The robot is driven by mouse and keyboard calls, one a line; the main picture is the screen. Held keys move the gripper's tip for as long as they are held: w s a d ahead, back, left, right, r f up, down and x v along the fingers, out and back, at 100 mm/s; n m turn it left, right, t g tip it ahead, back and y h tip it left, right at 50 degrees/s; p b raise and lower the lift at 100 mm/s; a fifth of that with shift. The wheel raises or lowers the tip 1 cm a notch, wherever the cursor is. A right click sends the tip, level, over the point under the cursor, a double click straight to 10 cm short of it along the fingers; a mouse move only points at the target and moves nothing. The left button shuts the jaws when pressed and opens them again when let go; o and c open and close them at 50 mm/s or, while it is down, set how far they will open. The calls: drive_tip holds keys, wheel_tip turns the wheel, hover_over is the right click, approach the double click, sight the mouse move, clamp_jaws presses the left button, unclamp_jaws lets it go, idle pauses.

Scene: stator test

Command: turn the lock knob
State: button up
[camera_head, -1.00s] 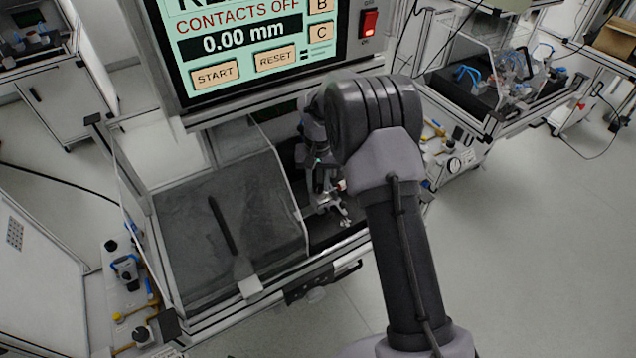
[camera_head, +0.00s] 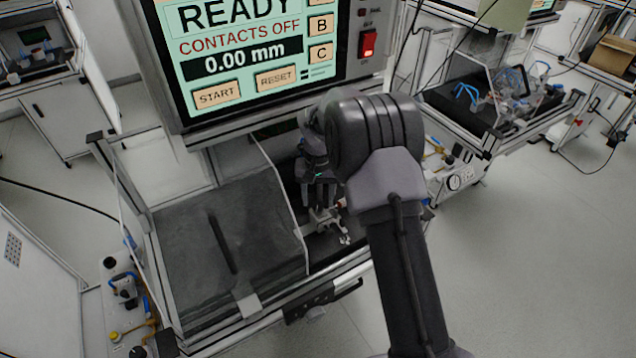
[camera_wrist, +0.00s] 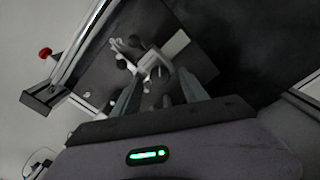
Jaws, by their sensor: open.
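My gripper (camera_wrist: 160,77) is open, its two fingers spread apart, with nothing held between them. In the wrist view a pale metal fixture (camera_wrist: 150,62) with small dark round parts lies beyond and between the fingertips. I cannot tell for sure which of these parts is the lock knob. In the head view the fixture (camera_head: 328,220) stands on the dark bench floor just below my gripper (camera_head: 322,203). My arm hides part of that area, and contact between the fingers and the fixture cannot be made out.
A screen (camera_head: 245,50) reading READY, CONTACTS OFF and 0.00 mm hangs above the bench, with a red switch (camera_head: 369,43) beside it. A dark grey panel (camera_head: 260,215) lies left of the fixture. A red knob (camera_wrist: 45,52) shows beyond the bench's frame edge.

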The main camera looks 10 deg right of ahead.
sight(318, 204)
wheel_tip(318, 204, up, 16)
drive_tip(key=p, duration=0.3)
drive_tip(key=shift+r, duration=0.15)
drive_tip(key=s+a+r+t+b, duration=0.1)
drive_tip(key=s+r+b, duration=0.15)
drive_tip(key=s, duration=0.35)
drive_tip(key=s+r+t+y+b, duration=0.1)
drive_tip(key=s+r+b, duration=0.15)
drive_tip(key=s, duration=0.25)
drive_tip(key=s+a+r+t+b, duration=0.1)
drive_tip(key=s+b, duration=0.2)
drive_tip(key=s, duration=0.3)
drive_tip(key=s+a+f+m+t+y+b, duration=0.1)
drive_tip(key=s+f+b, duration=0.4)
drive_tip(key=s, duration=1.1)
wheel_tip(318, 204, down, 2)
drive_tip(key=shift+s+a+f+m+t, duration=0.1)
drive_tip(key=shift+s+a+m+t, duration=0.15)
drive_tip(key=shift+t, duration=0.65)
